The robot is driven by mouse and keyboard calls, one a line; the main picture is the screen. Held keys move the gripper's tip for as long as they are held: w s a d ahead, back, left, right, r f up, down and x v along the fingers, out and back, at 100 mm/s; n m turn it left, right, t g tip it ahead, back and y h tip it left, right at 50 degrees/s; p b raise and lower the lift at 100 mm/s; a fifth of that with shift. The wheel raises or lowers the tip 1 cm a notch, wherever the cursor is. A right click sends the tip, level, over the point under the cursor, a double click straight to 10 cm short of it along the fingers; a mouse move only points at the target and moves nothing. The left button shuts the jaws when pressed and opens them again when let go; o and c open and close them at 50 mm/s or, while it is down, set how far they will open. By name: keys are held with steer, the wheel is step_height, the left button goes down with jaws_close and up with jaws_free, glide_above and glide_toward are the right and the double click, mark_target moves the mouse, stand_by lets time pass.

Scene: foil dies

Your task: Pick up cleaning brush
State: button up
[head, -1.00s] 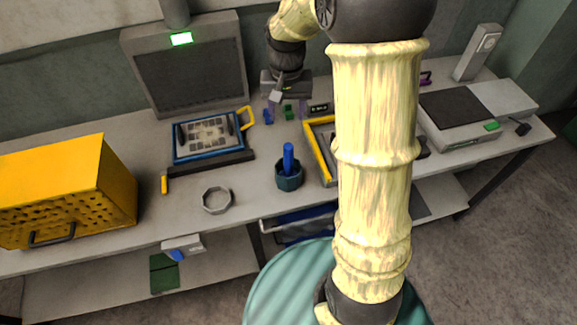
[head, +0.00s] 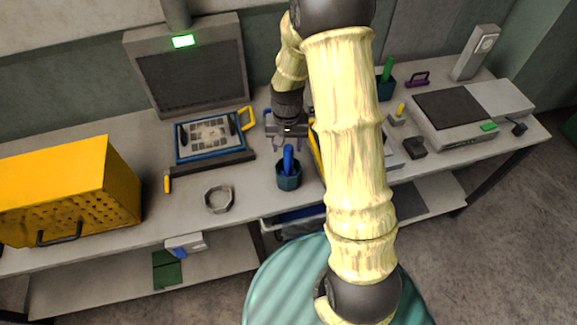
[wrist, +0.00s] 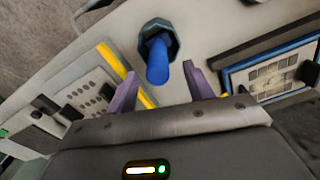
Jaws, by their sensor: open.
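A blue handle (head: 288,158), which may be the cleaning brush, stands upright in a dark teal hexagonal cup (head: 289,182) near the bench's front edge. Its lower end is hidden in the cup. In the wrist view the blue handle (wrist: 157,62) points toward the camera, with the cup (wrist: 171,31) around its base. My gripper (head: 287,143) is just behind and above the handle in the head view. In the wrist view my gripper (wrist: 160,72) has its two purple fingers apart, one on each side of the handle in the picture. I cannot see contact.
A second cup (head: 385,90) with a green handle (head: 388,68) stands at the back right. A yellow-edged tray lies partly behind my arm. A metal ring (head: 219,199), a blue-framed panel (head: 211,138) and a yellow perforated box (head: 70,190) are to the left.

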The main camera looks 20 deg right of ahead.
mark_target(289, 153)
steer(key=shift+d+f+p, duration=0.1)
steer(key=shift+f+p, duration=0.4)
steer(key=shift+f, duration=0.05)
steer(key=shift+w+d+f+p, duration=0.15)
steer(key=shift+f+p, duration=0.6)
steer(key=shift+f, duration=1.25)
steer(key=c, duration=1.1)
steer(key=shift+r, duration=0.1)
step_height(289, 153, up, 18)
steer(key=b, duration=0.3)
steer(key=shift+b, duration=0.3)
